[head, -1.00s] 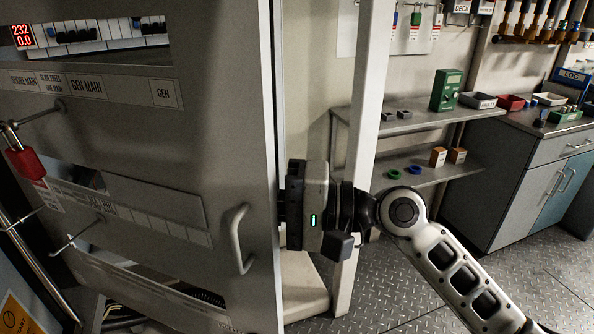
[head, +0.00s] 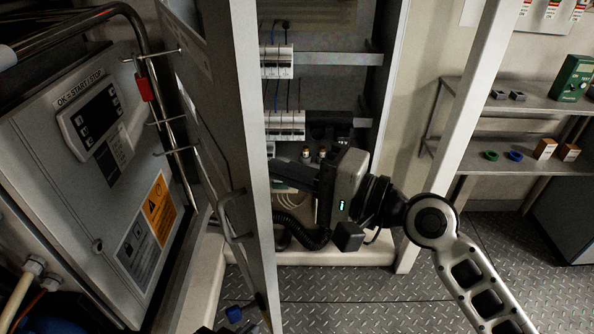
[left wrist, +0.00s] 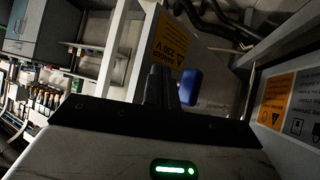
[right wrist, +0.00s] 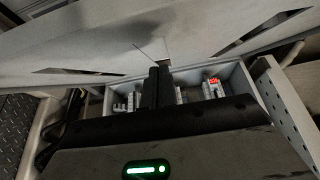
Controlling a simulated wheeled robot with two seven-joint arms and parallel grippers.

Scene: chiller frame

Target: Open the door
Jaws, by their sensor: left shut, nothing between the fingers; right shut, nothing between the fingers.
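The grey cabinet door (head: 250,170) stands swung open, almost edge-on in the head view, with its bar handle (head: 228,212) on the left face. The opened cabinet shows white breakers (head: 285,125) inside. My right gripper (head: 285,172) is shut and empty, its fingers just right of the door's edge, on the inner side. Contact with the door is unclear. In the right wrist view its fingers (right wrist: 155,85) point toward a slotted panel. My left gripper (left wrist: 162,85) is shut and empty in the left wrist view, beside a blue object (left wrist: 190,87) and a panel with a danger sticker.
A control box (head: 110,170) with a display and orange sticker stands left. A red padlock (head: 145,88) hangs near metal rods. A white post (head: 460,130) and shelves (head: 540,105) stand right.

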